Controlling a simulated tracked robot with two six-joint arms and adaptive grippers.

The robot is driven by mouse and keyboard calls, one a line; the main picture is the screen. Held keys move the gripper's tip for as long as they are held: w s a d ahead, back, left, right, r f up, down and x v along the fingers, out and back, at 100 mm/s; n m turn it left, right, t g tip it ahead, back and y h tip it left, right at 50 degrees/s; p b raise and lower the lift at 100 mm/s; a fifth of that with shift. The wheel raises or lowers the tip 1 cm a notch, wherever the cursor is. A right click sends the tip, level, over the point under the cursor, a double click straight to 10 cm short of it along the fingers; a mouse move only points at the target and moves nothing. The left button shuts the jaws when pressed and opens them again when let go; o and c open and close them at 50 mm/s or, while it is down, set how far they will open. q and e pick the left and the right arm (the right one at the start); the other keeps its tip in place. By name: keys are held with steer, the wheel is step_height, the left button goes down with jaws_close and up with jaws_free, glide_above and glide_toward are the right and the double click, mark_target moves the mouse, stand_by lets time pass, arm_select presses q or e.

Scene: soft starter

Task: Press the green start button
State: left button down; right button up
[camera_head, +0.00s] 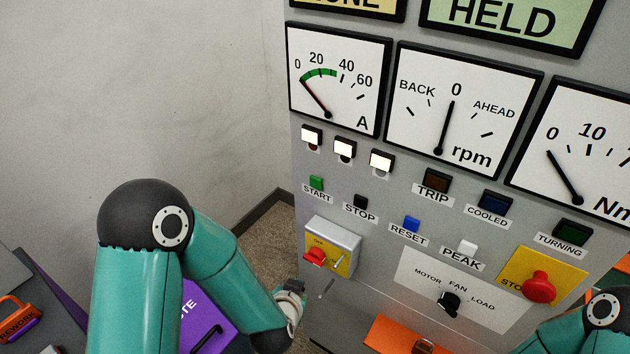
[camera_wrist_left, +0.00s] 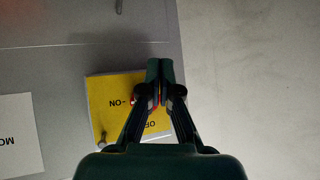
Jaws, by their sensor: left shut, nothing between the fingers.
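My right gripper is out of view.
The switch box (camera_head: 343,240) with a red knob (camera_head: 315,257) projects below START. Black STOP (camera_head: 361,201), blue RESET (camera_head: 411,223) and white PEAK (camera_head: 467,248) buttons run rightward. A red mushroom button (camera_head: 538,287) is at right. A wall (camera_head: 180,90) stands left.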

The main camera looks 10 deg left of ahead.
mark_target(316, 183)
arm_select(q)
steer(key=w+a+r+t+y, duration=0.1)
steer(key=r+t+y, duration=0.1)
steer(key=r, duration=0.8)
steer(key=w+a+r+t+y, duration=0.1)
steer(key=r+y, duration=0.3)
steer(key=r, duration=0.5)
steer(key=shift+a+r+m+t+y+p, duration=0.3)
steer(key=shift+a+r+m+t+p, duration=0.15)
steer(key=shift+t, duration=0.45)
steer(key=shift+w+f, duration=0.1)
steer(key=w+d+p, duration=0.1)
steer(key=w+d, duration=0.2)
steer(key=w, duration=0.5)
steer(key=shift+w, duration=0.15)
steer(key=shift+w+d, duration=0.1)
steer(key=shift+w, duration=0.2)
